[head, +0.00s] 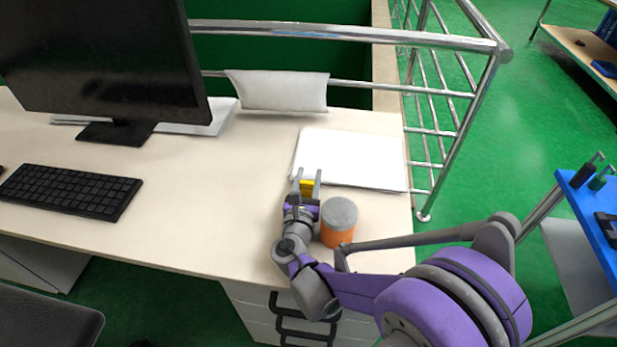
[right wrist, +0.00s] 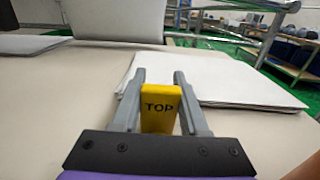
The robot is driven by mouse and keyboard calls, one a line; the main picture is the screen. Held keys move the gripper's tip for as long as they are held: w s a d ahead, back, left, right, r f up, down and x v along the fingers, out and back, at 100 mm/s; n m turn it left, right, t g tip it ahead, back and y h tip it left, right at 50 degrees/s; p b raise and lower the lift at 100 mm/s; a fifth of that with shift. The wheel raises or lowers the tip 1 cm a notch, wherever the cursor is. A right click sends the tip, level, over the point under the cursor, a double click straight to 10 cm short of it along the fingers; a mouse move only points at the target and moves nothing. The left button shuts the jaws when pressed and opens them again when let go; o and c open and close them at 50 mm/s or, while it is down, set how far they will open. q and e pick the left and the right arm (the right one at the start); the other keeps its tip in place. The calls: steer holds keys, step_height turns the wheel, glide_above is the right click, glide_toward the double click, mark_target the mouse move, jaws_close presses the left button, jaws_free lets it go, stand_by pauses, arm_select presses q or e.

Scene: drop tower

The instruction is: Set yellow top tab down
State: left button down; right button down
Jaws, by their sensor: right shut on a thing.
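The yellow tab (head: 307,187) is between the fingers of my right gripper (head: 307,180), over the right part of the desk. In the right wrist view the tab (right wrist: 160,108) stands upright with the word TOP facing the camera. My right gripper (right wrist: 158,88) is shut on it, one finger on each side. Its underside is hidden, so I cannot tell whether it touches the desk. My left gripper is not in view.
A grey-topped orange cylinder (head: 338,222) stands just right of my right gripper. A white paper stack (head: 350,158) lies behind it. A keyboard (head: 70,192) and monitor (head: 100,55) are at left. Metal rails (head: 450,44) line the back and right. The middle desk is clear.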

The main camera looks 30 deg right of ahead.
steer(key=shift+f, duration=0.15)
steer(key=shift+c, duration=2.1)
jaws_free()
